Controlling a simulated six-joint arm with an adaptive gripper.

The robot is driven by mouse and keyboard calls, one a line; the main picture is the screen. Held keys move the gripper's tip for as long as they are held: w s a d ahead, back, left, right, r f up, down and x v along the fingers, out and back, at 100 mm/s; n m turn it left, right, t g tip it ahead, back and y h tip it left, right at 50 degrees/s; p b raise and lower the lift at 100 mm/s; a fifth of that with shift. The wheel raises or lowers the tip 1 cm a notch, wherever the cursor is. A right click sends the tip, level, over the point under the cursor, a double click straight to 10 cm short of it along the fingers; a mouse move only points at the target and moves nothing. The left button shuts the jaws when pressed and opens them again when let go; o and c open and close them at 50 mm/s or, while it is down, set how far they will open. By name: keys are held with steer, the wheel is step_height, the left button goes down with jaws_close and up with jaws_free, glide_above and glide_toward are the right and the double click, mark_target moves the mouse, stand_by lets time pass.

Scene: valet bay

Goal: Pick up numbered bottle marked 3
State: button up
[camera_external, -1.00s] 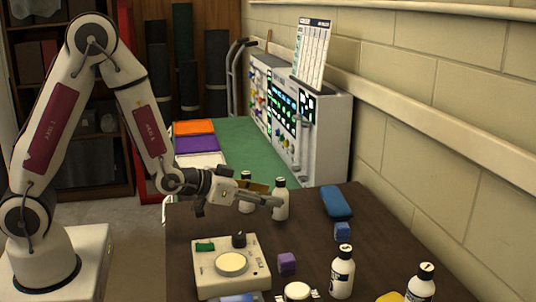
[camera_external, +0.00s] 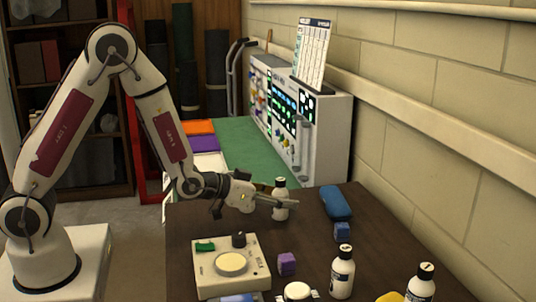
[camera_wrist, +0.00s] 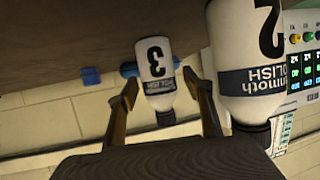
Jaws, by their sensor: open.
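The white bottle marked 3 (camera_wrist: 155,60) shows upside down in the wrist view, between the two fingers of my gripper (camera_wrist: 160,78). The fingers are open, with a gap on both sides of it. In the external view, this bottle (camera_external: 280,190) stands upright on the dark table at my gripper's fingertips (camera_external: 284,200), one finger crossing in front of it. A bottle marked 2 (camera_wrist: 245,60) is nearer the camera, right of the right finger in the wrist view. It is hidden behind my gripper in the external view.
Two more bottles (camera_external: 343,274) (camera_external: 420,285) stand at the front right. A blue case (camera_external: 337,203), a blue cube (camera_external: 342,231), a purple cube (camera_external: 286,264) and a cream device (camera_external: 230,268) sit on the table. The wall runs along the right.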

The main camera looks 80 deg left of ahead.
mark_target(281, 179)
steer(key=c, duration=1.3)
steer(key=shift+r, duration=0.2)
steer(key=shift+r, duration=4.85)
